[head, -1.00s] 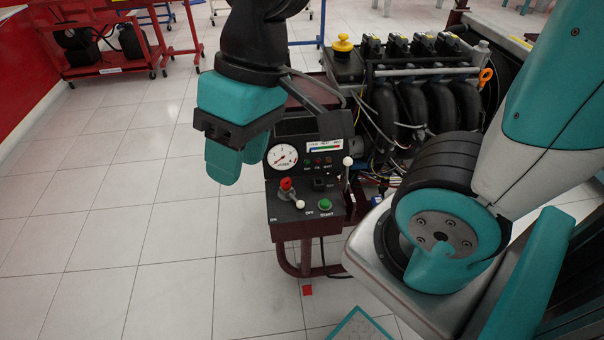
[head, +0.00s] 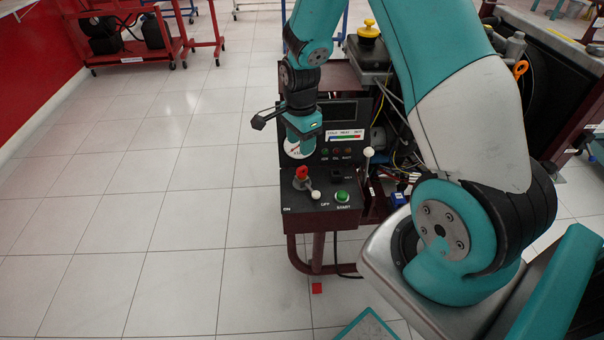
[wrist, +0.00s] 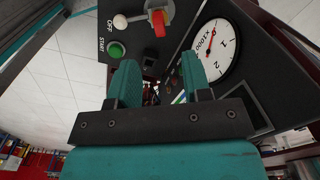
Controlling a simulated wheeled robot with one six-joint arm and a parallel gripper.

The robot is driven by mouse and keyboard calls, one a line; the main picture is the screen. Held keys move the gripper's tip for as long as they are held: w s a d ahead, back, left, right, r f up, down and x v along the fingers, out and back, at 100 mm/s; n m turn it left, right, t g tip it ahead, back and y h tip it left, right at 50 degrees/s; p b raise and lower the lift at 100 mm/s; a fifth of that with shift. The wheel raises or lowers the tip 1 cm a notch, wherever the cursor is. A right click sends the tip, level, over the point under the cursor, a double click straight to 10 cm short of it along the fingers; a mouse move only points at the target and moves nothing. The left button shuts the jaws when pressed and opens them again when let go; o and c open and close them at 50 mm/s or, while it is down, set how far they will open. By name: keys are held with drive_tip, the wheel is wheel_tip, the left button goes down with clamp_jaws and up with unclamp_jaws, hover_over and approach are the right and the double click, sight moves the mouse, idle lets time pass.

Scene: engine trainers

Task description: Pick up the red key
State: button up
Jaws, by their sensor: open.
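The red key (head: 302,173) stands in a grey switch on the black control panel (head: 289,203) of the engine trainer. In the wrist view the red key (wrist: 158,23) shows at the top, beyond my fingertips. My gripper (head: 302,149) is above and behind the key in the head view, in front of the gauge. In the wrist view my gripper (wrist: 158,76) has its two teal fingers apart with nothing held between them. The key is not touched by the fingers.
A taller white-knobbed lever (head: 368,153) rises at right. The gauge (wrist: 212,55) is beside my right finger in the wrist view. Floor left of the panel is clear.

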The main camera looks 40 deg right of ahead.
sight(303, 167)
wheel_tip(303, 167, down, 5)
drive_tip(key=shift+r, duration=0.1)
drive_tip(key=f, duration=0.5)
drive_tip(key=shift+s+d+f, duration=0.1)
drive_tip(key=shift+d, duration=0.25)
clamp_jaws()
